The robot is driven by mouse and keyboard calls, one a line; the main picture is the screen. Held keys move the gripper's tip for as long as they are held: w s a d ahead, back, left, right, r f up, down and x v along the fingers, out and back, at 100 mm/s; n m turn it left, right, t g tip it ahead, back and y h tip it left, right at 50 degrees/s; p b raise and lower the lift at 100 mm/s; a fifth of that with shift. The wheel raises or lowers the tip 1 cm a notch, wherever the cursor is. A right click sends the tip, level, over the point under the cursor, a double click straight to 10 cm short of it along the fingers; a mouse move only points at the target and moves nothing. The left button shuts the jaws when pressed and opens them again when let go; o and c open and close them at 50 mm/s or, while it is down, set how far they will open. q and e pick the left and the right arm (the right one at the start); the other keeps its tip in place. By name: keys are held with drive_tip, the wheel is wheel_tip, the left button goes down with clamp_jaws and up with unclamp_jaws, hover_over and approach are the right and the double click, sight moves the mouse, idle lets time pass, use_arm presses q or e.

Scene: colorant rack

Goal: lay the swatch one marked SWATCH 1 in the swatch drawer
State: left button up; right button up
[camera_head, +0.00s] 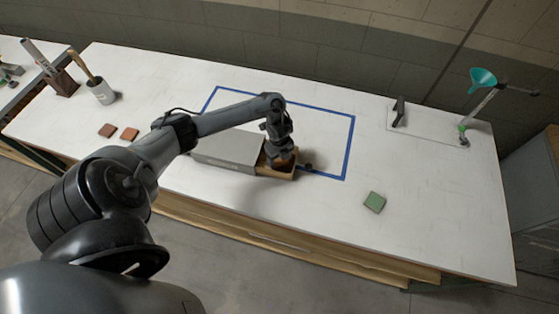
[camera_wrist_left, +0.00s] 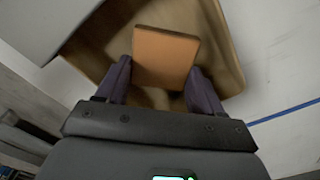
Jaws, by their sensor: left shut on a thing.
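My left gripper (camera_head: 281,160) points down over the open swatch drawer (camera_head: 272,173) and is shut on an orange-brown swatch (camera_wrist_left: 165,57). The swatch sits between both fingers in the left wrist view, its flat face toward the camera. The drawer's tan walls (camera_wrist_left: 228,50) surround it in that view; I cannot tell whether it touches the drawer floor. No marking is readable on the swatch. The drawer sticks out from the right end of a grey box (camera_head: 226,155). My right gripper is not in view.
Two reddish-brown swatches (camera_head: 129,134) (camera_head: 106,130) lie on the white table at left, and a green one (camera_head: 375,202) at right. Blue tape (camera_head: 350,140) marks a rectangle.

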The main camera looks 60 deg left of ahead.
use_arm(q)
drive_tip(key=shift+f, duration=0.7)
drive_tip(key=shift+f, duration=0.1)
drive_tip(key=o, duration=0.7)
drive_tip(key=shift+o, duration=0.2)
